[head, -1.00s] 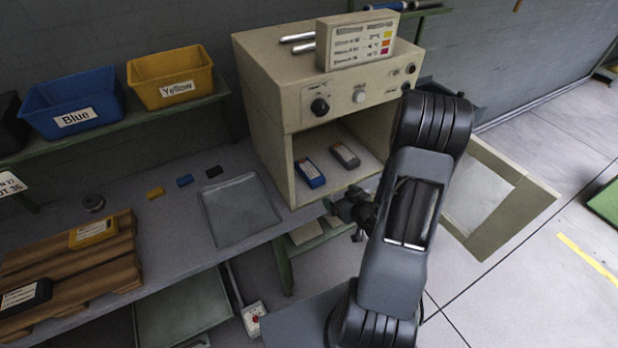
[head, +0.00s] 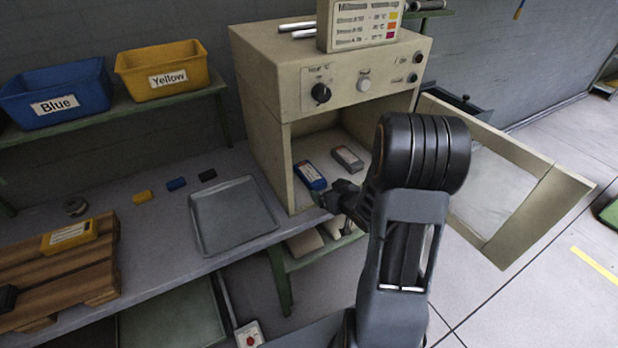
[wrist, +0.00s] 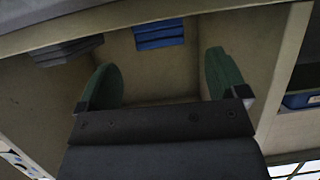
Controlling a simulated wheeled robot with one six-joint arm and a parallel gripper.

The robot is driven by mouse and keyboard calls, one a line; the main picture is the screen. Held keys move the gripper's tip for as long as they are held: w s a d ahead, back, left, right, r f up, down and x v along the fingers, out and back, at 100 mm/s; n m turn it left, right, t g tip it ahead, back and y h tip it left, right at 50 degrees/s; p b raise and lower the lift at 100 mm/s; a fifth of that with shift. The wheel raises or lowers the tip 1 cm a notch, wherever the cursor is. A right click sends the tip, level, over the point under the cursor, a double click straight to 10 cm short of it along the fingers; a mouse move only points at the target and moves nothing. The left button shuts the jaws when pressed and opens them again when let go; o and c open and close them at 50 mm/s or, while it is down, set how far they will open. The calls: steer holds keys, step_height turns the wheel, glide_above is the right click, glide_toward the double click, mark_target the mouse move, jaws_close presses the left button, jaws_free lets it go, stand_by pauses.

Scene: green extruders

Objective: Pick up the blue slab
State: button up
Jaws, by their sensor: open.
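The blue slab (head: 310,175) lies on the floor of the open beige cabinet (head: 281,152), near its front left, with a pale label on top. It also shows in the wrist view (wrist: 158,34), at the top middle beyond my fingers. My gripper (head: 330,196) is at the cabinet's opening, just in front of and slightly right of the blue slab in the head view. In the wrist view my gripper (wrist: 161,78) has its two green-padded fingers wide apart with nothing between them. The blue slab is apart from the fingers.
A grey slab (head: 347,158) lies right of the blue one inside the cabinet. The cabinet walls and roof bound the space around my gripper. Its door (head: 508,190) hangs open at right. A metal tray (head: 233,217) and small blocks lie on the bench. Blue (head: 56,95) and yellow (head: 163,70) bins stand behind.

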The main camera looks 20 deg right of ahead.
mark_target(320, 185)
steer(key=shift+x, duration=2.5)
steer(key=c, duration=1.2)
